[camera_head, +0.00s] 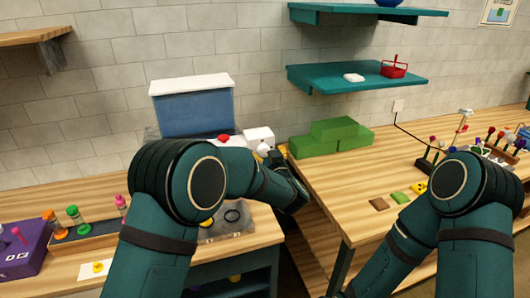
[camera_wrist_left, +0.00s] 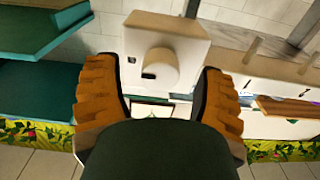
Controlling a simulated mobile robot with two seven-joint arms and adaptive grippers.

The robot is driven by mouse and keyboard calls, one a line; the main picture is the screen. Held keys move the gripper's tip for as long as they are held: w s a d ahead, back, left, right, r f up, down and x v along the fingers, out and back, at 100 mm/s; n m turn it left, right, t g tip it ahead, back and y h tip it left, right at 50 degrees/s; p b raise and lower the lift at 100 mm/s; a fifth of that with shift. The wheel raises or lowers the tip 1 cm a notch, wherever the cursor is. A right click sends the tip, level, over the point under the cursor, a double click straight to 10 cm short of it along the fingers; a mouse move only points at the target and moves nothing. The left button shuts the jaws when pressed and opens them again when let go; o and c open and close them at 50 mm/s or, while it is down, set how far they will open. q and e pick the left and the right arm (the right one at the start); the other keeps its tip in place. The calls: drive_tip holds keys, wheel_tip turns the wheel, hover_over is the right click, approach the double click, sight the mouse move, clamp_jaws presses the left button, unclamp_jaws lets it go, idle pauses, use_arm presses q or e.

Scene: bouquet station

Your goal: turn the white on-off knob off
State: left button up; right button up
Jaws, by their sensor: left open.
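In the left wrist view, the white round on-off knob (camera_wrist_left: 159,68) sticks out from the face of a white box (camera_wrist_left: 190,45). A small dark mark shows on the face beside it. My left gripper (camera_wrist_left: 157,85) is open, its two orange-brown fingers apart on either side of the knob; I cannot tell whether either touches it. In the head view, the white box (camera_head: 258,134) stands at the back of the left bench, and my left gripper (camera_head: 270,151) is in front of it, partly hidden by my arm. My right gripper is out of view.
A blue bin with a white lid (camera_head: 192,107) and a red item (camera_head: 223,137) are left of the box. Green blocks (camera_head: 335,131) stand on the right bench (camera_head: 349,195). A teal shelf (camera_head: 345,78) hangs above. A gap separates the benches.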

use_arm(q)
drive_tip(key=shift+w+a, duration=0.1)
drive_tip(key=shift+w, duration=0.15)
clamp_jaws()
